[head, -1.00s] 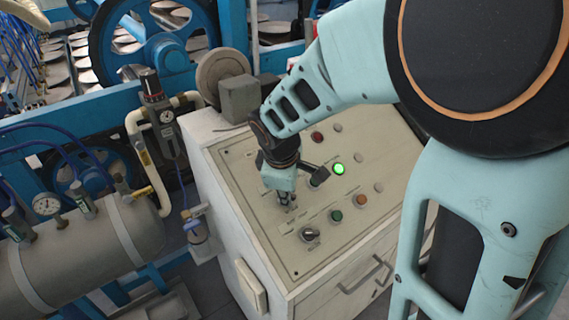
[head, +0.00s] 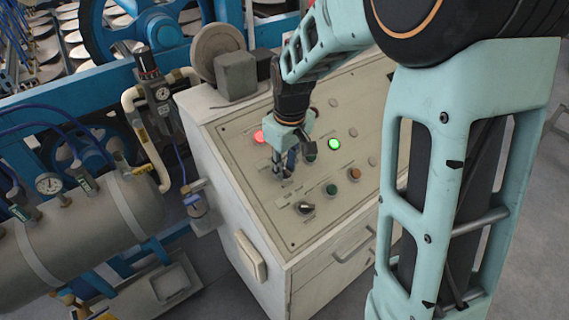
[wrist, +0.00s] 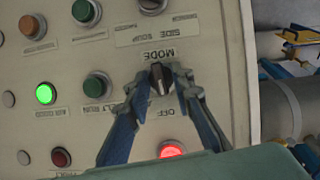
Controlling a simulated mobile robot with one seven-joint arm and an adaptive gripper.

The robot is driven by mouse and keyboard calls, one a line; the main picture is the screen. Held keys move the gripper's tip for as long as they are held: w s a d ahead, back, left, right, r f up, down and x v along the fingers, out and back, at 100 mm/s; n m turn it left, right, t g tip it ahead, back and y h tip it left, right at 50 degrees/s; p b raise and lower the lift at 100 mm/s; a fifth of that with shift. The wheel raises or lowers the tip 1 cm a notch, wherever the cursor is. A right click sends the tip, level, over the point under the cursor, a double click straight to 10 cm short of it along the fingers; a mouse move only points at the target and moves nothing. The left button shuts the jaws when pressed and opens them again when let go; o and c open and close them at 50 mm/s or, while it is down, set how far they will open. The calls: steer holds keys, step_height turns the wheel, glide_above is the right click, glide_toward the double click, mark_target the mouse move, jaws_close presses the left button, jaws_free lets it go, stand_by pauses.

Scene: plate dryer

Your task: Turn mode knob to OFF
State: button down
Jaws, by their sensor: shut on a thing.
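The mode knob (wrist: 160,80) is a small dark knob on the sloping beige control panel (head: 240,142), between the MODE and OFF labels in the wrist view. My gripper (wrist: 160,76) has a fingertip on each side of the knob and is shut on it. The knob's grip bar looks roughly upright in the wrist view; its exact setting is hard to read. In the head view my gripper (head: 284,177) reaches down onto the panel's left part and hides the knob.
A second black knob (head: 305,208) sits nearby, beside the SIDE label. A lit red lamp (wrist: 172,150) and a lit green lamp (wrist: 45,94) are on the panel, with several unlit buttons. A grey block (head: 236,75) stands behind the panel; a tank (head: 90,225) lies left.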

mark_target(289, 175)
steer(key=shift+m, duration=0.6)
steer(key=c, duration=2)
jaws_free()
steer(key=shift+r, duration=0.1)
steer(key=r, duration=0.4)
steer(key=s+r, duration=0.1)
steer(key=r, duration=0.2)
steer(key=d+r, duration=0.1)
steer(key=r, duration=0.3)
steer(key=shift+s+r, duration=0.15)
steer(key=shift+r, duration=0.2)
